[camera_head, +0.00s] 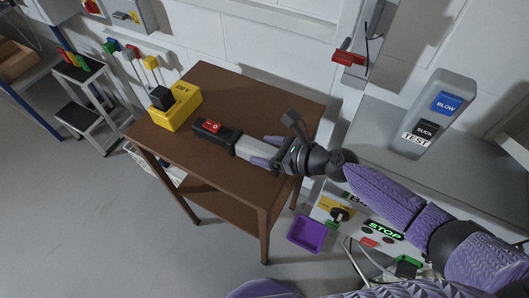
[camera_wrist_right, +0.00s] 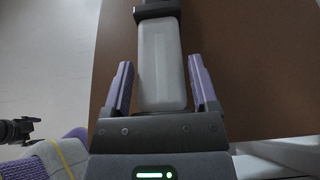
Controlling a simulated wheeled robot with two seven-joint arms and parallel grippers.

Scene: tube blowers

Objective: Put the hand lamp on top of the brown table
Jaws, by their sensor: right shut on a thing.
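The hand lamp has a black end with a red switch (camera_head: 211,127) and a pale grey-white body (camera_head: 249,147). My right gripper (camera_head: 266,154) is shut on the pale body. In the right wrist view the lamp body (camera_wrist_right: 162,62) lies between the two purple fingers of my right gripper (camera_wrist_right: 162,85). The lamp is over the brown table (camera_head: 230,93), lying roughly level; I cannot tell whether it touches the top. What looks like my left gripper (camera_wrist_right: 22,129) shows small at the left edge of the right wrist view, its jaws unclear.
A yellow box with a black top (camera_head: 178,108) stands on the table's left part. A purple tray (camera_head: 307,234) is on the right below the table. A grey blow/suck test unit (camera_head: 433,115) stands on the grey bench. A step stool (camera_head: 86,105) is at left. The table's front part is clear.

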